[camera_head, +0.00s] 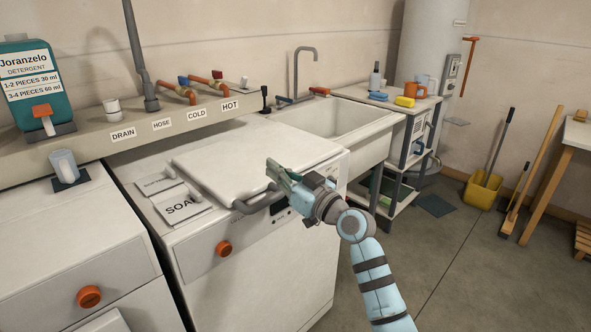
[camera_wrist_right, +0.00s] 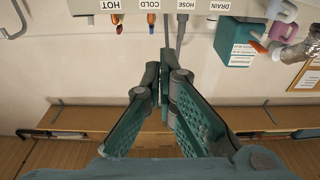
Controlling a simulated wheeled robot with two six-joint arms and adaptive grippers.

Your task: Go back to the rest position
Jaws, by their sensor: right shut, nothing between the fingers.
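My right gripper (camera_head: 275,174) is shut and empty. In the head view it is above the front edge of the top-loading washing machine (camera_head: 305,240), by the lid handle (camera_head: 256,199). I cannot tell whether it touches the handle. The lid (camera_head: 235,170) lies flat and closed. In the right wrist view the teal fingers (camera_wrist_right: 164,72) come together at their tips with nothing between them. My right arm reaches in from the bottom right. My left gripper is in neither view.
A shelf (camera_head: 80,145) with pipes and a teal detergent dispenser (camera_head: 28,85) runs behind the machines. A sink (camera_head: 340,120) and a cart (camera_head: 405,150) stand behind.

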